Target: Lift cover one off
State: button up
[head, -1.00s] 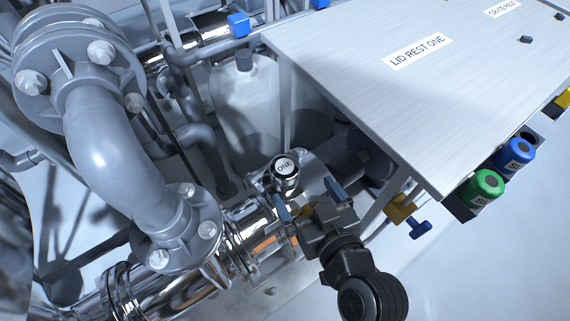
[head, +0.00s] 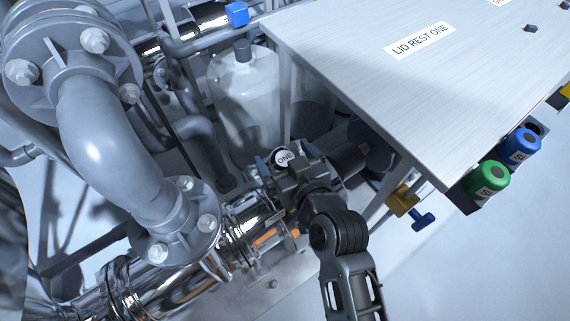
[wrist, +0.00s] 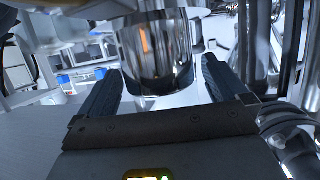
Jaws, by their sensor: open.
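Cover one (head: 284,158) has a dark-rimmed round top with a white label reading ONE. It sits above the shiny pipework, left of the bench, and my gripper and wrist hide most of its body. My gripper (head: 285,161) is open, with a finger on either side of the cover. In the wrist view, a shiny metal cylinder (wrist: 157,52) stands between the two dark fingers of my gripper (wrist: 160,75). A gap shows beside each finger; whether either touches is unclear.
A metal bench top labelled LID REST ONE (head: 370,75) is at the upper right, its middle bare. Green (head: 487,181) and blue (head: 518,146) canisters hang at its edge. A large grey flanged pipe (head: 100,145) stands left. A white tank (head: 240,95) is behind.

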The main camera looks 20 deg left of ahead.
jog(key=c, duration=1.2)
jog(key=shift+c, duration=0.2)
jog(key=shift+r, duration=0.15)
